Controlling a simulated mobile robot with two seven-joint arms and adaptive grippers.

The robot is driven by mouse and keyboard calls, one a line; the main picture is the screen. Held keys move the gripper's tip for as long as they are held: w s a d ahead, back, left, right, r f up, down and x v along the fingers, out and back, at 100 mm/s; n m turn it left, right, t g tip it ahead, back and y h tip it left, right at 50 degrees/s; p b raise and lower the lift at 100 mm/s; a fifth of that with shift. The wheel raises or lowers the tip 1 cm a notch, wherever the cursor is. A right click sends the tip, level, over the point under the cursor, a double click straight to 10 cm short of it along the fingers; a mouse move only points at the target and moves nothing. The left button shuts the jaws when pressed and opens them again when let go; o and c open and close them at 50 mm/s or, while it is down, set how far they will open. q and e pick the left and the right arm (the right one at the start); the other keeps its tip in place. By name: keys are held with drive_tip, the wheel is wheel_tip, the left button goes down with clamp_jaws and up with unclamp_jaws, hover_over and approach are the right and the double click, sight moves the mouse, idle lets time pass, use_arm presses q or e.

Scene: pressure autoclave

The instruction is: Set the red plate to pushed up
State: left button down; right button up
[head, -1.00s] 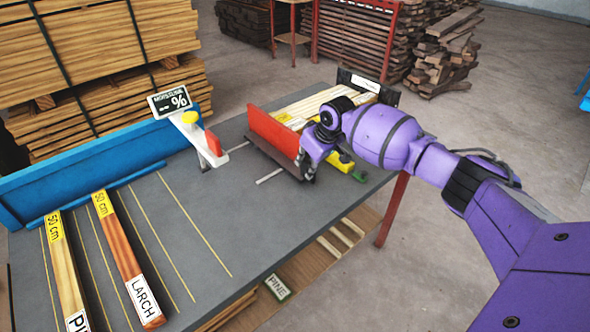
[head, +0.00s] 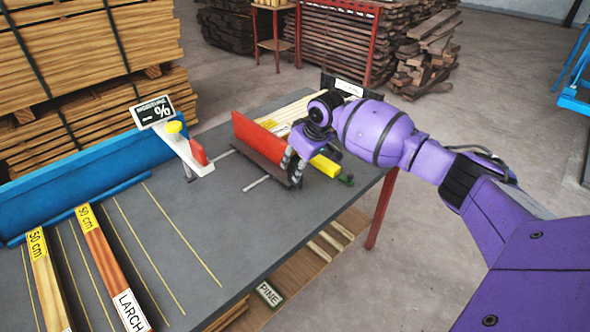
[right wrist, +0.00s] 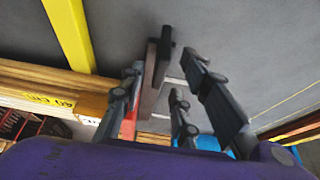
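The red plate (head: 262,140) stands upright on the grey table (head: 200,245), with a dark bar (head: 262,160) along its near side. In the right wrist view only a small piece of the red plate (right wrist: 128,124) shows behind the fingers. My right gripper (head: 292,168) is at the near right end of the plate and bar. In the right wrist view its fingers are apart, with the dark bar (right wrist: 155,70) between and ahead of them. The left finger is close to the bar; I cannot tell whether it touches. My left gripper is out of view.
A white holder with a red tab (head: 197,150) and a sign (head: 152,112) stand left. Labelled boards (head: 112,265) lie at front left. A blue fence (head: 85,170) edges the table.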

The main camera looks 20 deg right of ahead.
drive_tip(key=v, duration=0.9)
drive_tip(key=shift+f, duration=0.15)
